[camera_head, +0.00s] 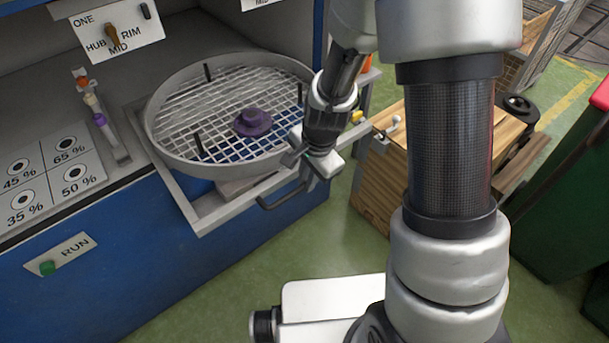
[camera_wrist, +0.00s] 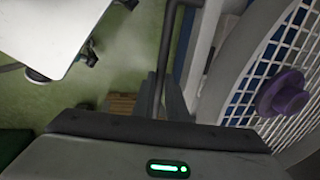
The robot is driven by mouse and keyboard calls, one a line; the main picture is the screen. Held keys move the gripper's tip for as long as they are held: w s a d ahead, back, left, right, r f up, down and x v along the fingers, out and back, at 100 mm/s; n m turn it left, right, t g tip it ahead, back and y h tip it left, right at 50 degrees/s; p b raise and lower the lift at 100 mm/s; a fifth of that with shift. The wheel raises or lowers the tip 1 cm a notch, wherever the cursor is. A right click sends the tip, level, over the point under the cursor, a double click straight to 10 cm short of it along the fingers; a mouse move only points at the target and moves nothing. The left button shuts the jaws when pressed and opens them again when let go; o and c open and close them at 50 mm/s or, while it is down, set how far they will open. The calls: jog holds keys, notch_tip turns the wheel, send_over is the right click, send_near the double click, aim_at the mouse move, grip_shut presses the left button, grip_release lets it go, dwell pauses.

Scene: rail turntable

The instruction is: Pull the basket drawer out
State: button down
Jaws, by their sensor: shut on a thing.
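The basket drawer (camera_head: 215,217) is a grey metal frame that sticks out from the front of the blue cabinet. It carries a round basket (camera_head: 172,162) with a white mesh floor and several black pegs. A purple hub-like piece (camera_head: 253,122) sits on the mesh; it also shows in the wrist view (camera_wrist: 283,93). A dark bar handle (camera_head: 278,203) runs along the drawer's front. My gripper (camera_head: 306,178) points down at the right end of this handle and is shut on it. In the wrist view the handle (camera_wrist: 168,40) passes between the fingers of my gripper (camera_wrist: 161,98).
The blue cabinet (camera_head: 110,265) has a RUN button plate (camera_head: 60,254) and a panel of percentage marks (camera_head: 50,178). A wooden crate (camera_head: 378,195) stands close right of the drawer. A green bin (camera_head: 567,180) is at the far right. Green floor (camera_head: 235,290) lies open before the drawer.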

jog(key=shift+s, duration=0.2)
jog(key=c, duration=1.8)
grip_release()
jog(key=shift+o, duration=0.2)
notch_tip(320, 180, up, 17)
jog(key=s+d+p, duration=0.2)
jog(key=p, duration=0.1)
jog(key=shift+s+p, duration=0.35)
jog(key=shift+r, duration=0.1)
jog(key=s+d+r+n+t+p, duration=0.1)
jog(key=s+d+r+n+p, duration=0.1)
jog(key=r, duration=0.5)
jog(key=s+d+r+n+t+p, duration=0.1)
jog(key=s+d+r+n+p, duration=0.1)
jog(key=s+r+n, duration=0.3)
jog(key=s+d+r+n+t+h+p, duration=0.1)
jog(key=s+d+r+n+p, duration=0.2)
jog(key=r, duration=0.8)
jog(key=s+n+p, duration=0.1)
jog(key=s, duration=0.1)
jog(key=shift+s+t, duration=0.4)
